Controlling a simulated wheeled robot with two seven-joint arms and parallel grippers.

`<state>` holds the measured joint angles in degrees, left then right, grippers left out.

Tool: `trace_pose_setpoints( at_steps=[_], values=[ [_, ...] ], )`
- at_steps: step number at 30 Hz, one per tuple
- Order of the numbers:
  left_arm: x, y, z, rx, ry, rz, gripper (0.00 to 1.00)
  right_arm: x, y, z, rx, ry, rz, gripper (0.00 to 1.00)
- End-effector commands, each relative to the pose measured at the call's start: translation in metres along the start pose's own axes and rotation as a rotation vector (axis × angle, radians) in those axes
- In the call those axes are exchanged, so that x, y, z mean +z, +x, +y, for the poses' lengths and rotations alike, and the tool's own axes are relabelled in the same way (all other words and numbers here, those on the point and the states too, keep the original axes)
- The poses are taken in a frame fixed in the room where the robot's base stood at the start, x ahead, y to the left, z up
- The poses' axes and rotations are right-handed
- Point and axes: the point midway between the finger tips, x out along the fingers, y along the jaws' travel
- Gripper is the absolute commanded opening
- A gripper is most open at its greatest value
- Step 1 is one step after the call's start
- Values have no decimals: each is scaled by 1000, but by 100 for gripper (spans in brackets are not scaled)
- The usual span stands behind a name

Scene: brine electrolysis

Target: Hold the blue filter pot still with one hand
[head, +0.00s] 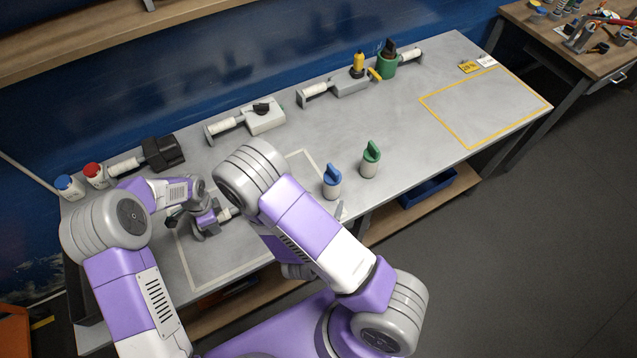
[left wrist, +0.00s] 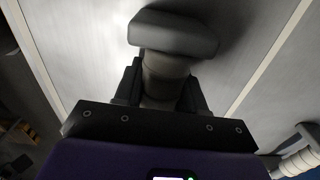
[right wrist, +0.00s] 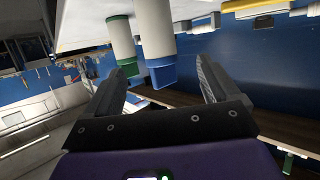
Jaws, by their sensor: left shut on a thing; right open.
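The blue filter pot (head: 332,187) stands upright on the grey bench, a white body with a blue top. In the right wrist view the blue filter pot (right wrist: 155,35) appears upside down, between and beyond the finger tips. My right gripper (right wrist: 165,80) is open and empty, with a gap to the pot's body. In the head view my right arm hides most of this gripper (head: 340,210), near the bench's front edge. My left gripper (left wrist: 160,85) is shut on a grey piece (left wrist: 173,35) with a round neck and a wider block end, above the bench at left.
A green-topped pot (head: 370,162) stands just right of the blue one, and is close to it in the right wrist view (right wrist: 121,40). Grey stands with white rolls (head: 262,117) line the back. A yellow outlined area (head: 480,142) at right is empty.

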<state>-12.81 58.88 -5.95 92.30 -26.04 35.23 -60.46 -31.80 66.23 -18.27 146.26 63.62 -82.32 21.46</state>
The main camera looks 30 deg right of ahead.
Motion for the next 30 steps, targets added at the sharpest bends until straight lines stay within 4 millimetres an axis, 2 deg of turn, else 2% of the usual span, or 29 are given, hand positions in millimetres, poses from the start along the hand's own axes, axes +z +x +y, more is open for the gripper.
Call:
trace_pose_setpoints(
  at_steps=[4, 12, 19, 27, 30],
  values=[
    [0, 0, 0, -1, 0, 0, 0, -6, 13, 2, 4, -6, 33, 89],
    [0, 0, 0, -1, 0, 1, 0, -7, 58, 2, 2, -5, 33, 89],
    [0, 0, 0, -1, 0, 0, 0, -8, 75, 2, 2, -6, 31, 89],
    [0, 0, 0, -1, 0, 1, 0, -11, 114, 2, 2, -5, 30, 89],
    [0, 0, 0, -1, 0, 0, 0, -12, 120, 2, 0, -7, 30, 89]
  ],
)
